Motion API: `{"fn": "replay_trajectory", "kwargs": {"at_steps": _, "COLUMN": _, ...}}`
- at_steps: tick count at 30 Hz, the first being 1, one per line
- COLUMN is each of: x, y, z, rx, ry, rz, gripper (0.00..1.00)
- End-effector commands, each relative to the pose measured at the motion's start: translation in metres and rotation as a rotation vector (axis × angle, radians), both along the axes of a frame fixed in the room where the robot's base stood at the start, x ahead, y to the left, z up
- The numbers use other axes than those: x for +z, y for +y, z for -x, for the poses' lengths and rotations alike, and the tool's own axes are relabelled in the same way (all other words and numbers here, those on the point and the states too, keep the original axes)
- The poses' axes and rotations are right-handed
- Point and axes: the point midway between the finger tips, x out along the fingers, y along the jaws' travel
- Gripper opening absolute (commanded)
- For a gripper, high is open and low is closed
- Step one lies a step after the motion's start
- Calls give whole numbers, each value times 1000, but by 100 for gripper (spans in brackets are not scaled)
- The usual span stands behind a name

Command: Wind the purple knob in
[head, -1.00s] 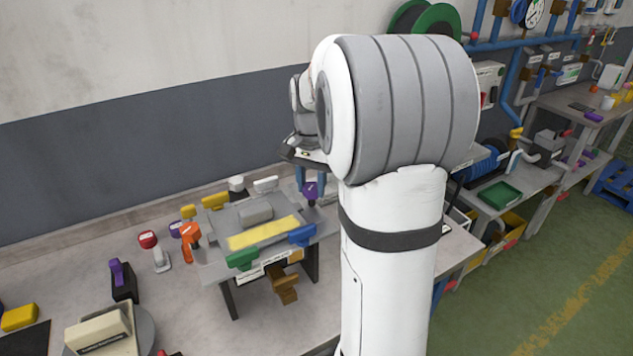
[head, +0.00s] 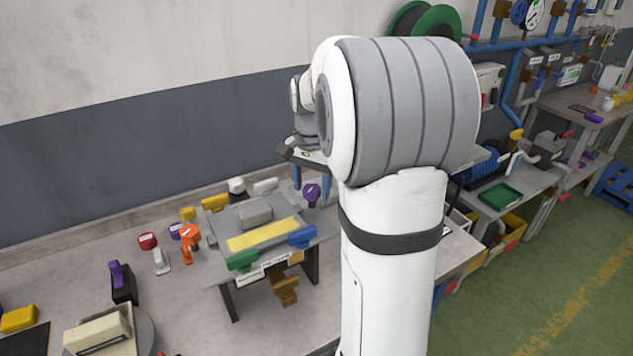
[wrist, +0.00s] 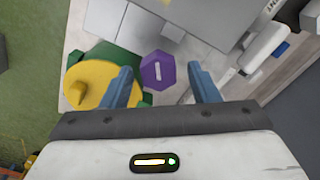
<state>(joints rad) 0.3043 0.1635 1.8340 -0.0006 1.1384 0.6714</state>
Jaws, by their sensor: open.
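The purple knob (head: 311,192) has a white mark on its top and stands at the back right corner of the grey bench fixture (head: 228,222). My gripper (wrist: 160,68) is open, with clear gaps to the knob on both sides. In the head view my gripper (head: 311,182) is just above and behind the knob, partly hidden by my arm. The knob's shaft is mostly hidden.
A yellow disc (wrist: 92,88) on a green base lies close to my left finger in the wrist view. A white handle (wrist: 265,48) is at the right. Orange (head: 189,240), green (head: 242,261) and blue (head: 302,237) handles stand around the fixture.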

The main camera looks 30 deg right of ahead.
Motion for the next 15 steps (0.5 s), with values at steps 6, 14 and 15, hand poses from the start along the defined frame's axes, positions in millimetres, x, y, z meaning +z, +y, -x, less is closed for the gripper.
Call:
{"fn": "replay_trajectory", "kwargs": {"at_steps": 6, "x": 0, "y": 0, "z": 1, "rx": 0, "ry": 3, "rz": -1, "gripper": 55}}
{"fn": "replay_trajectory", "kwargs": {"at_steps": 14, "x": 33, "y": 0, "z": 0, "rx": 0, "ry": -3, "rz": 1, "gripper": 55}}
{"fn": "replay_trajectory", "kwargs": {"at_steps": 15, "x": 40, "y": 0, "z": 0, "rx": 0, "ry": -1, "rz": 0, "gripper": 55}}
